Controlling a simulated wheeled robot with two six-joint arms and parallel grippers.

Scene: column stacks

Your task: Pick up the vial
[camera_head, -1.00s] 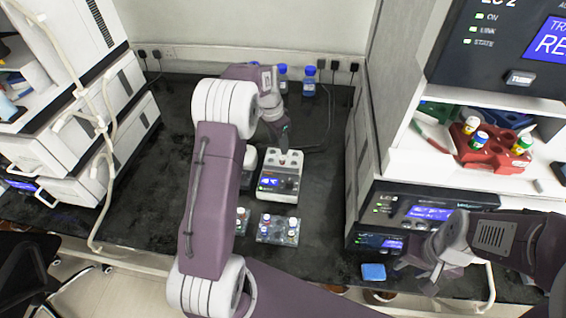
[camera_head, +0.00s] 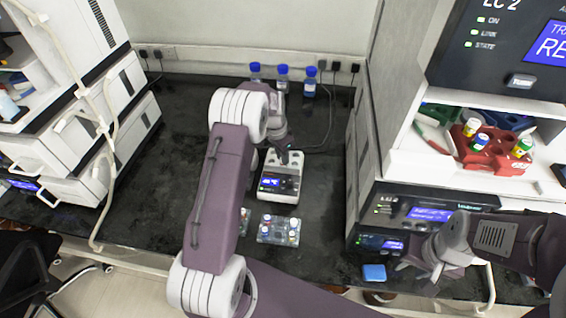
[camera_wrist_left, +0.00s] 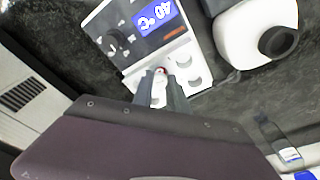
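The vial (camera_wrist_left: 161,70) seems to be a small white and red cap in the wells of the white heater block (camera_wrist_left: 128,48), seen at my left gripper's fingertips; its body is hidden. The block also shows in the head view (camera_head: 280,183), with a blue display. My left gripper (camera_wrist_left: 164,82) points down over the block's wells. Its two fingers straddle or touch the cap, with a narrow pale gap between them; I cannot tell whether they grip it. In the head view the left gripper (camera_head: 285,156) covers the vial. My right gripper (camera_head: 418,271) is empty, its fingers apart, by the bench's front right.
A clear rack (camera_head: 278,229) with several vials stands in front of the block. Blue-capped bottles (camera_head: 283,78) stand at the back. A red rack (camera_head: 492,158) with capped vials sits on the right shelf. A blue box (camera_head: 374,272) lies front right.

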